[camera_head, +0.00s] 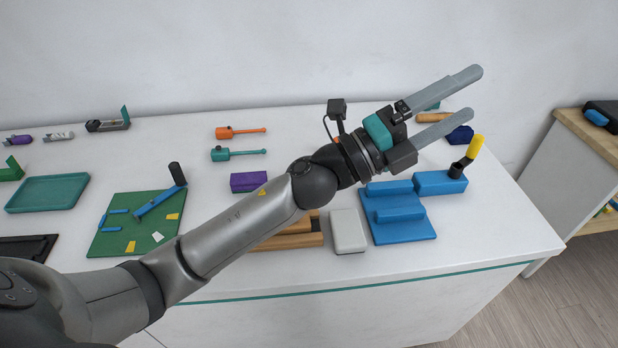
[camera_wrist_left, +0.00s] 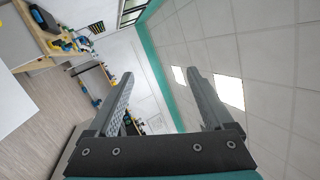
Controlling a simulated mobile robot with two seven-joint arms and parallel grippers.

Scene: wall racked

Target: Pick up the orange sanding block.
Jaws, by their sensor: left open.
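My left gripper (camera_head: 475,92) is open and empty, raised over the back right of the white table, its fingers pointing right and up. In the left wrist view its two fingers (camera_wrist_left: 159,73) stand apart, with nothing between them. I cannot clearly make out an orange sanding block. A small orange patch (camera_head: 335,139) shows beside my left wrist, mostly hidden by it. A purple block (camera_head: 248,182) lies left of my forearm. An orange tool with a thin handle (camera_head: 240,131) lies farther back. My right gripper is not in view.
The white table (camera_head: 500,240) holds a blue stepped fixture (camera_head: 400,208), a blue block with a yellow-tipped lever (camera_head: 440,182), a pale grey block (camera_head: 348,231), a green board (camera_head: 135,225) and a teal tray (camera_head: 48,193). A wall stands behind. The front right corner is clear.

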